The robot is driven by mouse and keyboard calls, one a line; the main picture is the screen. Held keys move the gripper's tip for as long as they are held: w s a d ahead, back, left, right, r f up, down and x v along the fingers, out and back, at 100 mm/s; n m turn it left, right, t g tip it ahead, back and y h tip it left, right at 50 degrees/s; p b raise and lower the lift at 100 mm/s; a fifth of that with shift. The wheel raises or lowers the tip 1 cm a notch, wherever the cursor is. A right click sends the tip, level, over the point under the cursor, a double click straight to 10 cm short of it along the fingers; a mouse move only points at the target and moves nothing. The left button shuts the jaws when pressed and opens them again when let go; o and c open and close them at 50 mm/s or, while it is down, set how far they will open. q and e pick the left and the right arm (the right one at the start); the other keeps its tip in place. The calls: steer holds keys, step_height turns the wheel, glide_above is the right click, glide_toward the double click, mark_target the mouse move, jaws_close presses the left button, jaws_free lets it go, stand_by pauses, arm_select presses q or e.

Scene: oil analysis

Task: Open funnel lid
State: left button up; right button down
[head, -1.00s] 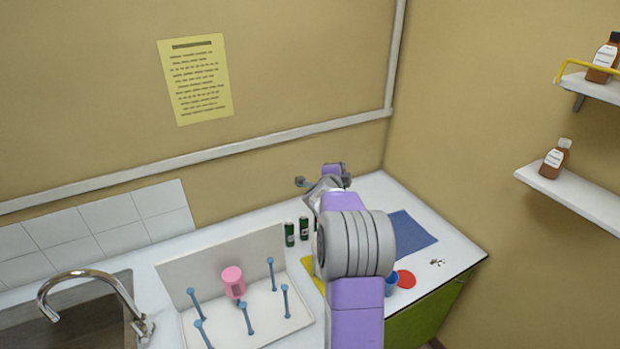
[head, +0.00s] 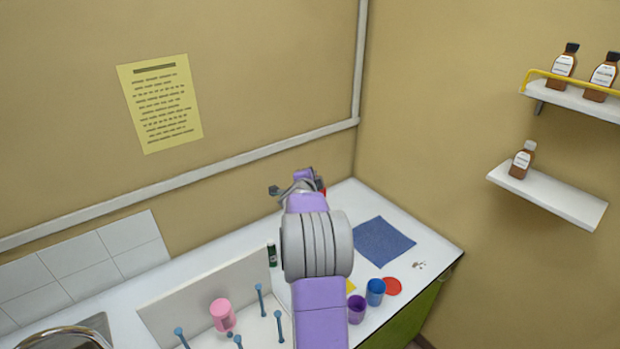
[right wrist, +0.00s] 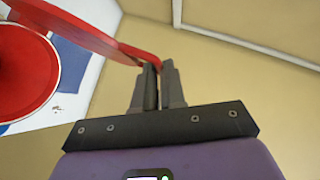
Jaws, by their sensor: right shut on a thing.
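My right gripper (right wrist: 157,68) is shut on the tip of the red funnel lid (right wrist: 85,30) in the right wrist view. The lid shows nearly edge-on as a thin, tilted band. The red funnel (right wrist: 22,70) lies at the left of that view, its round inside visible, so the lid stands raised off at least part of its mouth. Any hinge is out of frame. In the head view my right arm hides most of the funnel; only a small red patch (head: 323,191) shows beside the wrist. My left gripper is not in view.
A blue mat (head: 384,242), a red disc (head: 392,286), a blue cup (head: 375,292) and a purple cup (head: 356,309) are right of my arm. A rack with pegs and a pink cup (head: 222,314) stands left. Brown bottles (head: 521,160) stand on wall shelves.

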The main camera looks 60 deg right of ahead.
steer(key=c, duration=1.3)
jaws_free()
steer(key=shift+s+d+f, duration=0.15)
steer(key=shift+f, duration=0.5)
steer(key=shift+c, duration=0.2)
steer(key=v, duration=0.7)
steer(key=shift+a+r, duration=0.25)
steer(key=shift+r, duration=0.15)
